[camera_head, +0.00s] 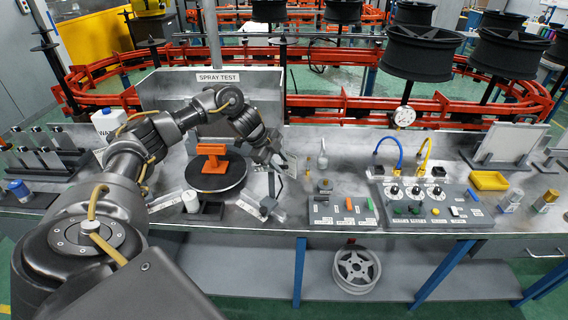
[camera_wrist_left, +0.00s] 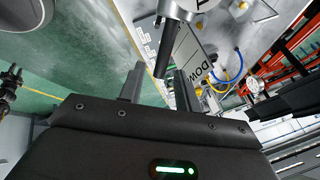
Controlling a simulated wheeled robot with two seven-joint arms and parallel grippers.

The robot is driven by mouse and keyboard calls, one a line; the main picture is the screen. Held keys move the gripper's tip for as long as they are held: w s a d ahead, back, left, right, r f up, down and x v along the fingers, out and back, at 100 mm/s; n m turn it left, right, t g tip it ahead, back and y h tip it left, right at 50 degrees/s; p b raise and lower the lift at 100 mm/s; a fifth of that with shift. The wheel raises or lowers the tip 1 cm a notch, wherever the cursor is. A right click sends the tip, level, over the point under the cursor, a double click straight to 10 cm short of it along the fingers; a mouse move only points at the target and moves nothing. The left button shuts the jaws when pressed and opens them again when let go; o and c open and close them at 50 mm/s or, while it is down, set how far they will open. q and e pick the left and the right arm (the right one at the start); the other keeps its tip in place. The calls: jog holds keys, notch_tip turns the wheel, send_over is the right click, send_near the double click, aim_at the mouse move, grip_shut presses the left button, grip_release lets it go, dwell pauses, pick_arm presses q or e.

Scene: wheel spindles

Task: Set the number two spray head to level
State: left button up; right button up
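My left gripper (camera_head: 284,168) reaches over the bench, just right of the black turntable (camera_head: 230,176) that carries an orange block (camera_head: 212,158). In the left wrist view its two fingers (camera_wrist_left: 158,86) stand apart. A black lever (camera_wrist_left: 166,48) hangs from a white round part (camera_wrist_left: 182,8) and its end lies between the fingers, with gaps showing at both sides. A plate lettered "DOW..." (camera_wrist_left: 196,62) is close behind. I cannot read a number on any spray head, so I cannot tell which is number two. My right gripper is not in view.
A grey panel marked "SPRAY TEST" (camera_head: 219,77) stands behind the turntable. A grey board with coloured pieces (camera_head: 342,207) and a knob board with blue and yellow hoses (camera_head: 430,205) lie to the right. Wheels on spindles (camera_head: 420,52) and red rails are behind the bench.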

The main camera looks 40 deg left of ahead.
aim_at(283, 166)
pick_arm(q)
jog(key=shift+p+x, duration=0.4)
jog(key=shift+x, duration=1.35)
grip_shut()
